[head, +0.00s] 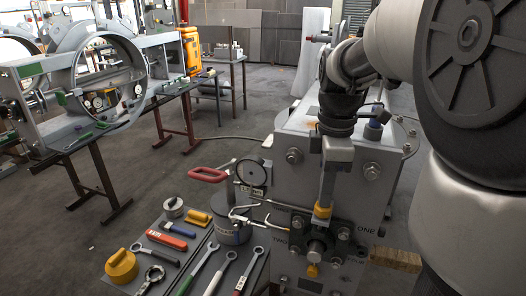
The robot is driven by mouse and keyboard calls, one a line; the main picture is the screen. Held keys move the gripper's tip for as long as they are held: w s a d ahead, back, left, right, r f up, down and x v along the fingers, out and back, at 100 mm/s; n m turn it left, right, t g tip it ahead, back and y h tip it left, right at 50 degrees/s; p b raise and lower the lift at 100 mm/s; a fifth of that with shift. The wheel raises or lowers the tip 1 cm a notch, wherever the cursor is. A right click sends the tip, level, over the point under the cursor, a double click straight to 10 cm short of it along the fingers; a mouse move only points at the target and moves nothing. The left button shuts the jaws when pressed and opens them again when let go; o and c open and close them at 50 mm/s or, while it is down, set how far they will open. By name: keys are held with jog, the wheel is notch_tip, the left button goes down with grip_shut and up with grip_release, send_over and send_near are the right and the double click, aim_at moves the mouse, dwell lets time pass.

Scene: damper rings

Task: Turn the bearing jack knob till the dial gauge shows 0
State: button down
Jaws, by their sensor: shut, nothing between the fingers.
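I cannot tell for sure which part is the bearing jack knob, or whether the fingertips touch anything.
A red loop handle (207,174) sticks out left of the gauge. A tool board (190,235) with wrenches, a screwdriver and yellow parts lies at lower left. A bench with a large ring frame (110,75) stands further left. The floor between is open.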

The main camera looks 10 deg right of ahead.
jog(key=shift+n, duration=0.3)
jog(key=n, duration=0.4)
jog(key=shift+n, duration=0.3)
jog(key=n, duration=0.4)
jog(key=shift+n, duration=0.3)
jog(key=c, duration=2.1)
grip_release()
jog(key=shift+r+p, duration=0.1)
jog(key=shift+p, duration=0.2)
